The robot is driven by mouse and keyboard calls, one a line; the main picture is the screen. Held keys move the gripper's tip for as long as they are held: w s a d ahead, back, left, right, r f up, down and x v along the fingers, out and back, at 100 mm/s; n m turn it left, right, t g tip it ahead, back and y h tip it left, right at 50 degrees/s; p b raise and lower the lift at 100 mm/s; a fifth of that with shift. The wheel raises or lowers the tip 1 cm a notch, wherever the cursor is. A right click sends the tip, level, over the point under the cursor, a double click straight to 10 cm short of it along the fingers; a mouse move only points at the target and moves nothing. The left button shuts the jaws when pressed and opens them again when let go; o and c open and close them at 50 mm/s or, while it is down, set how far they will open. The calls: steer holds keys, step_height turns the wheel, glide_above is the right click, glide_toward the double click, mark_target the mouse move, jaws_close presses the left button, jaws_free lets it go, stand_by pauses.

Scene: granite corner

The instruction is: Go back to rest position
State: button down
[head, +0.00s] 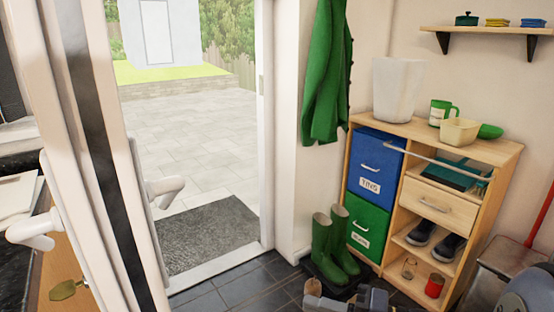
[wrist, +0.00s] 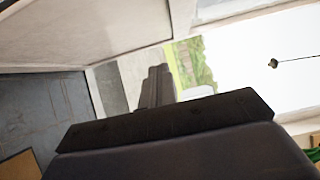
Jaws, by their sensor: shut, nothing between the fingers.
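My gripper (wrist: 157,86) shows in the wrist view as dark grey fingers pressed together, with nothing between them. It points towards the bright doorway and touches nothing that I can see. In the head view parts of my arm show along the bottom edge, in front of the boots and cabinet, but I cannot make out the fingers there.
A wooden cabinet (head: 482,150) with blue (head: 375,160) and green (head: 366,220) drawers stands right. Green boots (head: 322,250) stand beside it. An open white door (head: 95,150) is at left. A doormat (head: 210,238) lies outside. A dustpan (head: 500,265) is at right.

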steer(key=s+x, duration=0.1)
steer(key=x, duration=1)
steer(key=shift+a, duration=0.5)
